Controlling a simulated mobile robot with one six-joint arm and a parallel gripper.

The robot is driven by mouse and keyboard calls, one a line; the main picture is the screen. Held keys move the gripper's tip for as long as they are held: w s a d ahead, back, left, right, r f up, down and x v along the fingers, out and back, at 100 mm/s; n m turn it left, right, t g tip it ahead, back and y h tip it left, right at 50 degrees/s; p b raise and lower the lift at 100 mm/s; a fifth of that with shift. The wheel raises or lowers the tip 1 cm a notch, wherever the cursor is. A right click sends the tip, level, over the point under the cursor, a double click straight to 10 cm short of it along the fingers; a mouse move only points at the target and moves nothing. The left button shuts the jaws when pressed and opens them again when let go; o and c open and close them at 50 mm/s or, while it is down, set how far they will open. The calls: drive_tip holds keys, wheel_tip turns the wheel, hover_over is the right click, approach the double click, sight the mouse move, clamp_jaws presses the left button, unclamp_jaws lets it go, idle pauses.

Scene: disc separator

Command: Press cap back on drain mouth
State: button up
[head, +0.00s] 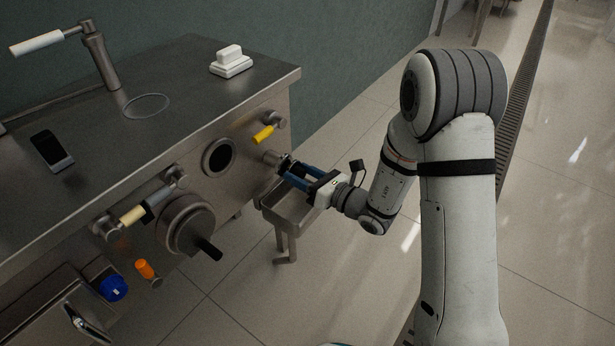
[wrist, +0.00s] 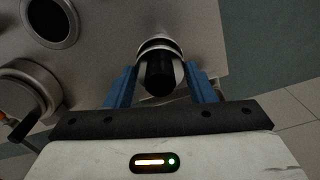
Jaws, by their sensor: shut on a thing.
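The drain mouth (head: 272,157) is a short metal pipe sticking out of the front panel, near its right end. It also shows in the wrist view (wrist: 158,44). A black cap (wrist: 159,75) sits between my blue fingers, in line with the pipe and at its end. In the head view the cap (head: 285,165) is small and partly covered by the fingers. I cannot tell whether it is fully seated on the pipe. My gripper (head: 291,171) is shut on the cap, facing the panel; its fingers also show in the wrist view (wrist: 158,84).
A metal trough (head: 290,212) hangs just below my gripper. A round dark port (head: 218,157) and a yellow-handled valve (head: 264,134) are close by on the panel. A large round knob (head: 187,224) with a black handle sits further left. Floor to the right is open.

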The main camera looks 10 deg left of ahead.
drive_tip(key=shift+w+a, duration=0.25)
drive_tip(key=shift+a, duration=0.45)
idle(0.5)
drive_tip(key=shift+w+a, duration=0.1)
drive_tip(key=shift+a, duration=0.15)
idle(0.3)
drive_tip(key=o, duration=1.2)
drive_tip(key=shift+o, duration=0.2)
drive_tip(key=p+v, duration=0.1)
drive_tip(key=v, duration=0.6)
drive_tip(key=shift+w+p, duration=0.1)
drive_tip(key=shift+p, duration=0.3)
drive_tip(key=v, duration=0.4)
drive_tip(key=shift+s+d, duration=0.25)
drive_tip(key=shift+d, duration=0.05)
